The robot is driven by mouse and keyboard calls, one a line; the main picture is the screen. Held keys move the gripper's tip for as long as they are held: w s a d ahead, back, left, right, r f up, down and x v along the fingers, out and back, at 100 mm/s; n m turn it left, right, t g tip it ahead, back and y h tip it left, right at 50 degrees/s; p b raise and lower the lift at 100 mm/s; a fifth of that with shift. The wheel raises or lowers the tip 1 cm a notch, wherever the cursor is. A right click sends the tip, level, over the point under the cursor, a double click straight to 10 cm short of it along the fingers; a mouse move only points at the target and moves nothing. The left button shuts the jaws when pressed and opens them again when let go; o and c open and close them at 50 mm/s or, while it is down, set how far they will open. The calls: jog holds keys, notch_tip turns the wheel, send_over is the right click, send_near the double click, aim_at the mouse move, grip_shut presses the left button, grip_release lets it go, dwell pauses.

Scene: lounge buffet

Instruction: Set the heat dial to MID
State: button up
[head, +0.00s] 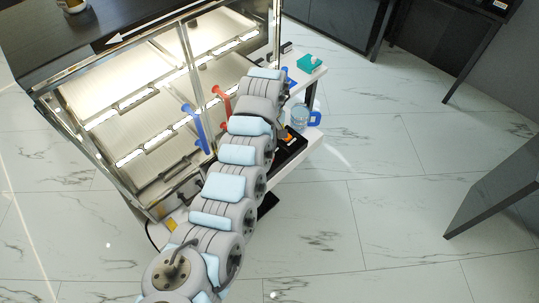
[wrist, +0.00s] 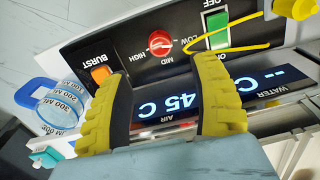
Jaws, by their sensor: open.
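The red heat dial (wrist: 160,43) sits on a dark control panel, seen upside down in the wrist view, with the labels HIGH, MID and LOW around it. I cannot tell for sure which label its pale mark points to. My gripper (wrist: 163,68) is open, its two yellow ridged fingers apart and empty. The fingertips are on either side of the dial in the picture, and the dial shows clear beyond them. I cannot tell how far off it is. In the head view my arm hides the dial and most of the gripper; part of the dark panel (head: 293,148) shows.
Beside the dial are a green ON/OFF switch (wrist: 217,36) and an orange BURST button (wrist: 100,75). A lit display (wrist: 190,102) reads 45 C for air. A measuring jug (head: 300,116) and a teal box (head: 310,63) stand beside the glass cabinet (head: 150,100).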

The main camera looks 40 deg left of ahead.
jog(key=shift+f+b, duration=0.3)
jog(key=shift+f, duration=4.4)
grip_shut()
